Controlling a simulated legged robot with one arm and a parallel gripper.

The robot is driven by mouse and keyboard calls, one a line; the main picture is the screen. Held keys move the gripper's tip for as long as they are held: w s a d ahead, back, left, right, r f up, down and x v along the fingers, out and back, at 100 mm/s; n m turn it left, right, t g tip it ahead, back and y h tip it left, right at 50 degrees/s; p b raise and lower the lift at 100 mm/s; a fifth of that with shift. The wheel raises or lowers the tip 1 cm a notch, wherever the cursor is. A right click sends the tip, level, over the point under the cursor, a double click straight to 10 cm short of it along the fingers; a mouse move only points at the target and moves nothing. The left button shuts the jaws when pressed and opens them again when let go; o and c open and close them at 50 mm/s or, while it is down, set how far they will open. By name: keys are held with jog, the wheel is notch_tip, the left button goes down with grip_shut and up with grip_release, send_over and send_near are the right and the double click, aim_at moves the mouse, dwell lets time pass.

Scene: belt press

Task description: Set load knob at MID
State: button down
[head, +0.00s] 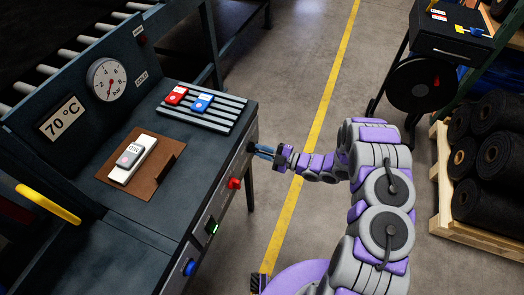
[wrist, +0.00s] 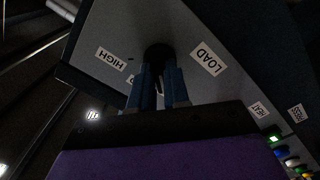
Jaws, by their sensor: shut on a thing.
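The load knob (wrist: 158,54) is a dark round knob on the grey side panel of the press. My gripper (wrist: 160,76) has its two blue fingers shut on it, one on each side. The LOAD label (wrist: 208,59) is to the right of the knob and the HIGH label (wrist: 111,59) to the left. Another small label beside the left finger is mostly hidden. No pointer shows, so the knob's setting cannot be told. In the head view my gripper (head: 263,151) reaches the press's right side, near its top corner.
A red knob (head: 234,183), a green lit switch (head: 212,226) and a blue button (head: 190,266) sit along the same side panel. A pressure gauge (head: 107,80) is on the upright panel. Open floor lies right of the press.

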jog(key=shift+m, duration=0.4)
jog(key=m+p, duration=0.1)
jog(key=m, duration=0.2)
jog(key=shift+m, duration=0.3)
jog(key=m, duration=0.5)
jog(key=shift+p, duration=0.3)
jog(key=shift+m, duration=0.3)
jog(key=shift+w, duration=0.1)
jog(key=c, duration=1.1)
grip_release()
jog(key=shift+d, duration=0.1)
jog(key=p+v, duration=0.1)
jog(key=v, duration=1.6)
jog(key=shift+d, duration=0.2)
